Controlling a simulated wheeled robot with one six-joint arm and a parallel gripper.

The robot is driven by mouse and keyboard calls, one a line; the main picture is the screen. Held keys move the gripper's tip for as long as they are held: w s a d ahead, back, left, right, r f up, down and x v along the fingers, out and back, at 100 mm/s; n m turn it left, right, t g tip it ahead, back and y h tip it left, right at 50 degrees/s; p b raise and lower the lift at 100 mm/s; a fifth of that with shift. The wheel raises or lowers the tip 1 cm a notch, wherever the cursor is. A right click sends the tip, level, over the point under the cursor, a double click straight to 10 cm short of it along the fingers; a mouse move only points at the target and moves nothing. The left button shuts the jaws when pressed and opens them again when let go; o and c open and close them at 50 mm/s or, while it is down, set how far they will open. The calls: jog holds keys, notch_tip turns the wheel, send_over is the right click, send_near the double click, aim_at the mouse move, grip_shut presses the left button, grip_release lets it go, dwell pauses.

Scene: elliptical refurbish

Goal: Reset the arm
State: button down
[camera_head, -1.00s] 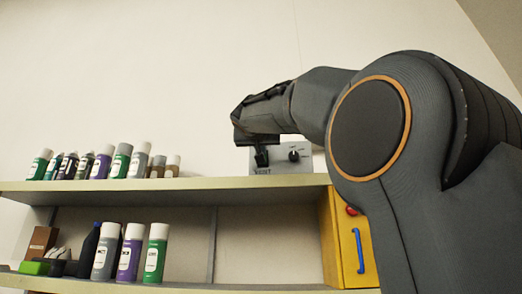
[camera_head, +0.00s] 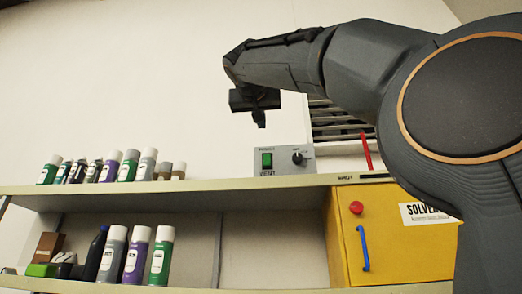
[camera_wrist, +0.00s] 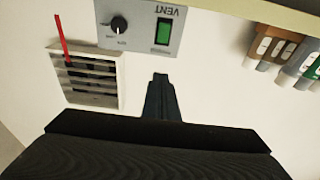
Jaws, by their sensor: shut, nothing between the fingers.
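My arm reaches in from the right in the head view. My gripper (camera_head: 260,122) hangs above and in front of the grey vent control box, apart from it. In the wrist view my gripper (camera_wrist: 160,78) is shut with nothing between its fingers, pointing toward the vent box. The vent box (camera_head: 284,170) stands on the upper shelf, with a green rocker switch (camera_head: 267,160) and a black knob (camera_head: 298,158). In the wrist view the box appears upside down, with the green switch (camera_wrist: 163,32) and the knob (camera_wrist: 118,25) in clear sight.
The upper shelf (camera_head: 225,190) holds a row of bottles (camera_head: 127,166) at left. More bottles (camera_head: 134,255) stand on the lower shelf. A yellow solvent cabinet (camera_head: 390,262) with a blue handle (camera_head: 363,248) is at right. A slatted vent (camera_head: 335,121) and a red stick (camera_head: 366,150) are behind my arm.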

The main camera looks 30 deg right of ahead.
dwell(0.6)
jog(key=w+a+f+n+g+y, duration=0.1)
jog(key=w+a+f+n+y, duration=0.2)
jog(key=w+f, duration=0.9)
jog(key=w+a+f+n+g+y, duration=0.1)
jog(key=w+f+g+y, duration=0.1)
jog(key=f, duration=1.2)
jog(key=w+a+f+n+g+y, duration=0.1)
jog(key=f+n+g, duration=0.1)
jog(key=f, duration=1.1)
jog(key=w+a+f+n+g+y, duration=0.1)
jog(key=w+a+f+g+y, duration=0.1)
jog(key=f, duration=1.2)
jog(key=s+a+f+g+y, duration=0.15)
jog(key=s+f, duration=0.45)
jog(key=f, duration=0.7)
jog(key=s+f+g, duration=0.3)
jog(key=s+f, duration=0.2)
jog(key=f, duration=0.9)
jog(key=s+a+f+g+y, duration=0.1)
jog(key=s+f+g, duration=0.3)
jog(key=s+f, duration=1.1)
jog(key=s, duration=0.3)
jog(key=shift+f, duration=0.25)
jog(key=shift+s+a+y, duration=0.1)
jog(key=shift+y, duration=0.15)
